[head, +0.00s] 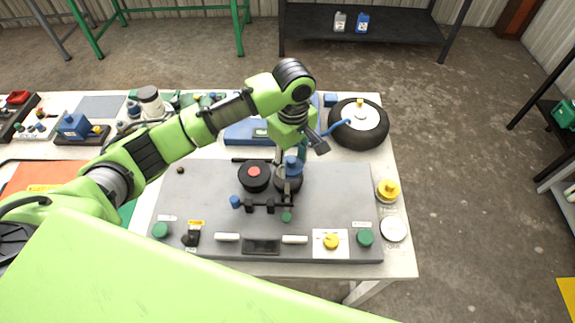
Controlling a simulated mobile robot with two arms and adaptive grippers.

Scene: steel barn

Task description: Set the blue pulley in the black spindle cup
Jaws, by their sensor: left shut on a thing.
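My left gripper (299,153) reaches in over the grey panel and points down. It is shut on the blue pulley (293,166), whose upper part is partly hidden by the fingers. The pulley is at the black spindle cup (288,183), overlapping its far rim in the head view. I cannot tell whether it is inside the cup or just above it. My right gripper is not in view.
A black disc with a red centre (254,177) is just left of the cup. A small black rail with a blue knob (235,201) lies in front. The grey panel (340,195) is bare to the right. A black tyre (372,130) lies behind right.

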